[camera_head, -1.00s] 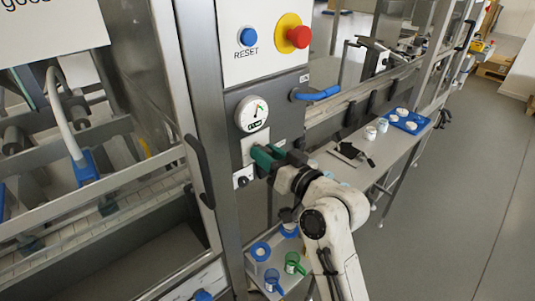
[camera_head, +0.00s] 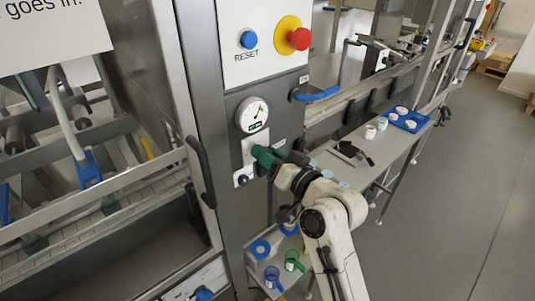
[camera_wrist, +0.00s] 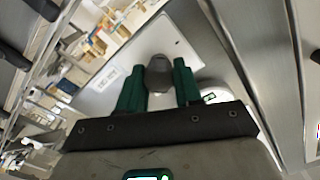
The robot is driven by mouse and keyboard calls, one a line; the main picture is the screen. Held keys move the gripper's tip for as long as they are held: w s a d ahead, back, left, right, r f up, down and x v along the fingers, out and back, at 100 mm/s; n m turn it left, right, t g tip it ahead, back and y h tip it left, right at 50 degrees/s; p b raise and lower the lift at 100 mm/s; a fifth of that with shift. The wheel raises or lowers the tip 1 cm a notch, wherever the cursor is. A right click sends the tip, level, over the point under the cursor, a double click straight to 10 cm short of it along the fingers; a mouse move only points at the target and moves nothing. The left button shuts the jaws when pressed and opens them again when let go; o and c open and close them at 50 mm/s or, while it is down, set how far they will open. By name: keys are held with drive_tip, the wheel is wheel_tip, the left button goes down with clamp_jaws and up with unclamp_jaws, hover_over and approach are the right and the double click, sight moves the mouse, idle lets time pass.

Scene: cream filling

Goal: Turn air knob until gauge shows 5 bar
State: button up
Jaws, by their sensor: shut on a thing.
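The air knob (camera_wrist: 159,72) is a dark grey knob on a pale plate, seen in the wrist view between the two green fingers. My gripper (camera_wrist: 159,84) is shut on it. In the head view my gripper (camera_head: 262,156) reaches the plate below the gauge, and its fingers hide the knob. The round white gauge (camera_head: 252,114) sits on the grey panel just above. In the wrist view the gauge (camera_wrist: 216,94) is partly hidden behind a finger.
A blue RESET button (camera_head: 248,39) and a red emergency button (camera_head: 299,39) are higher on the panel. A blue-handled lever (camera_head: 318,94) sticks out to the right of the gauge. A low shelf with coloured cups (camera_head: 293,260) lies beneath my arm.

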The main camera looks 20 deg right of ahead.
drive_tip(key=o, duration=1)
drive_tip(key=shift+d, duration=0.1)
drive_tip(key=shift+b+v, duration=1.35)
drive_tip(key=shift+v, duration=4)
drive_tip(key=shift+r, duration=0.1)
drive_tip(key=s+f+g+h, duration=0.1)
drive_tip(key=s+f+g, duration=0.2)
drive_tip(key=f, duration=0.3)
drive_tip(key=s+d+f+n+g+h, duration=0.1)
drive_tip(key=s+f+g, duration=0.1)
drive_tip(key=s+f, duration=0.35)
drive_tip(key=s+f+g+h, duration=0.1)
drive_tip(key=s+f+g, duration=0.15)
drive_tip(key=f, duration=0.55)
drive_tip(key=s+d+f+g+h, duration=0.1)
drive_tip(key=s+f+g, duration=0.2)
drive_tip(key=s, duration=0.2)
drive_tip(key=s+d+f+g+h, duration=0.1)
drive_tip(key=s+f+g, duration=0.1)
drive_tip(key=s, duration=0.4)
drive_tip(key=s+d+f+g, duration=0.1)
drive_tip(key=s+f+g, duration=0.2)
drive_tip(key=s, duration=0.3)
drive_tip(key=shift+s+d+f+n+g+h, duration=0.15)
drive_tip(key=shift+f+n+g+h, duration=0.25)
drive_tip(key=shift+f, duration=0.45)
